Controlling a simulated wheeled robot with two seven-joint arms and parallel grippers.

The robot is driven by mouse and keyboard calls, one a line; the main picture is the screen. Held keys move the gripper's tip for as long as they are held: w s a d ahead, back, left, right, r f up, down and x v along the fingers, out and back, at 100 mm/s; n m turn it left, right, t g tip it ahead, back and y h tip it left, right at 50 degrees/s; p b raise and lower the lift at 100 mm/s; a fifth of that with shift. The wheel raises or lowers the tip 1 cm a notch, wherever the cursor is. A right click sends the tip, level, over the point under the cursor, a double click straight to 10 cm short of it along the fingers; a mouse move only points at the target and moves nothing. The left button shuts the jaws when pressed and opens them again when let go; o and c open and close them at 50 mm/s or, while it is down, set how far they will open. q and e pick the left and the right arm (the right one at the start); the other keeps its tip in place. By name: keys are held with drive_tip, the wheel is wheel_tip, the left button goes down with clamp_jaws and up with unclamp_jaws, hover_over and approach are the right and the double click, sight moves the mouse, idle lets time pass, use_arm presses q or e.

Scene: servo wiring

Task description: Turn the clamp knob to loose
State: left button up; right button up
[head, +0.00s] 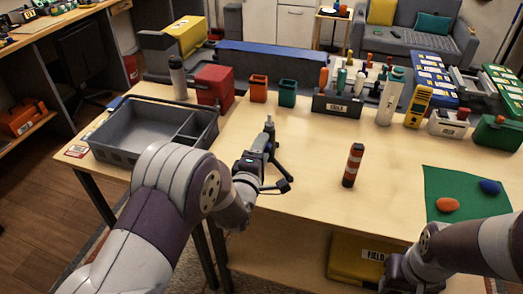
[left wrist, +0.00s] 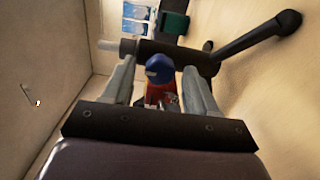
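My left gripper (head: 268,150) is over the front part of the table, at a small dark stand with black arms (head: 280,165). In the left wrist view its two pale fingers (left wrist: 160,88) are apart. A round blue knob (left wrist: 158,68) on an orange-red body (left wrist: 160,93) shows between them, with a gap visible on each side. A dark crossbar (left wrist: 180,54) lies just beyond the fingertips. I cannot tell the knob's turn setting. My right gripper (head: 398,275) is low at the bottom right, its fingers hidden.
A grey divided bin (head: 150,132) stands left. A red-and-black cylinder (head: 353,165) stands upright right of my left gripper. A green mat (head: 460,190) with orange and blue pieces lies far right. Boxes and a tool rack (head: 338,106) line the back. The mid-table is largely clear.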

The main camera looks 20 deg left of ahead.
use_arm(q)
drive_tip(key=shift+s, duration=0.1)
drive_tip(key=s, duration=1.2)
drive_tip(key=shift+s+a, duration=0.2)
drive_tip(key=shift+s, duration=0.05)
